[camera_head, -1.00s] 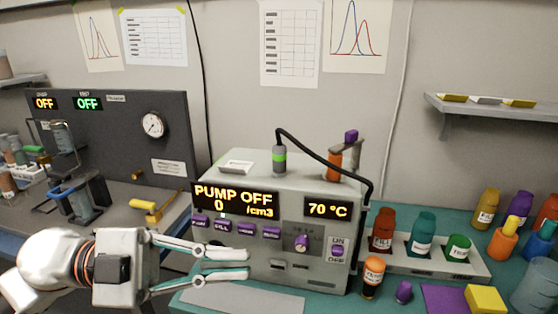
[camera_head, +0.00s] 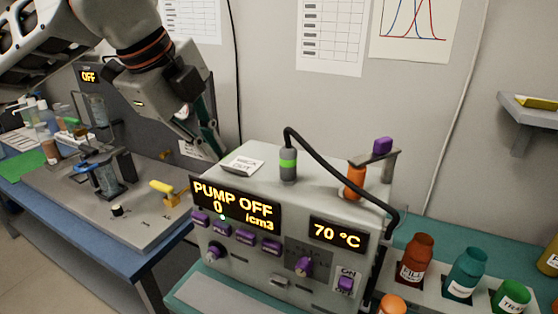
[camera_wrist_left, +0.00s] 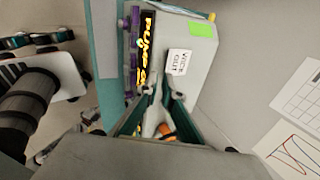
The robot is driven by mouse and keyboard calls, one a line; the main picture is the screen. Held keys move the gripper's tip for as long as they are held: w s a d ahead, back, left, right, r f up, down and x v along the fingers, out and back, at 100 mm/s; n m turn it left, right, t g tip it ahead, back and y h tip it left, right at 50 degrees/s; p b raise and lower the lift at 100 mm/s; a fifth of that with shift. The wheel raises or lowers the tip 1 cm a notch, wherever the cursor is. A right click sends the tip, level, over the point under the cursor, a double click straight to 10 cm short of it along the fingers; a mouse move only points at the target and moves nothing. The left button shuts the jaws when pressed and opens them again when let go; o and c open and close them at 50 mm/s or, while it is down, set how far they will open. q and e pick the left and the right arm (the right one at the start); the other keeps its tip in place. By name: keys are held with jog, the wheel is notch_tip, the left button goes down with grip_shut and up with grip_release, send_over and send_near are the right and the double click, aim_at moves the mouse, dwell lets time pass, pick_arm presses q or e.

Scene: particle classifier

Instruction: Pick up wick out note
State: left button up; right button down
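The white wick out note (camera_head: 243,165) lies flat on the left part of the grey pump machine's top, behind its display. It also shows in the left wrist view (camera_wrist_left: 179,62), lettered side towards the camera. My left gripper (camera_head: 208,146) hangs above and to the left of the note in the head view, fingers pointing down. In the left wrist view its two fingers (camera_wrist_left: 161,93) are apart with nothing between them, just short of the note. I cannot make out my right gripper.
Bottles (camera_head: 415,260) stand at the right. A yellow-handled part (camera_head: 164,190) is on the left bench. The machine top around the note is mostly clear.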

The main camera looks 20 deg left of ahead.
aim_at(224, 165)
pick_arm(q)
jog(key=shift+n+t, duration=0.3)
jog(key=shift+n, duration=0.1)
jog(key=w+f, duration=0.2)
jog(key=w+a+f, duration=0.1)
jog(key=w+f, duration=0.1)
jog(key=f, duration=0.1)
jog(key=shift+a, duration=0.1)
jog(key=shift+w+f, duration=0.25)
jog(key=shift+f, duration=0.1)
grip_shut()
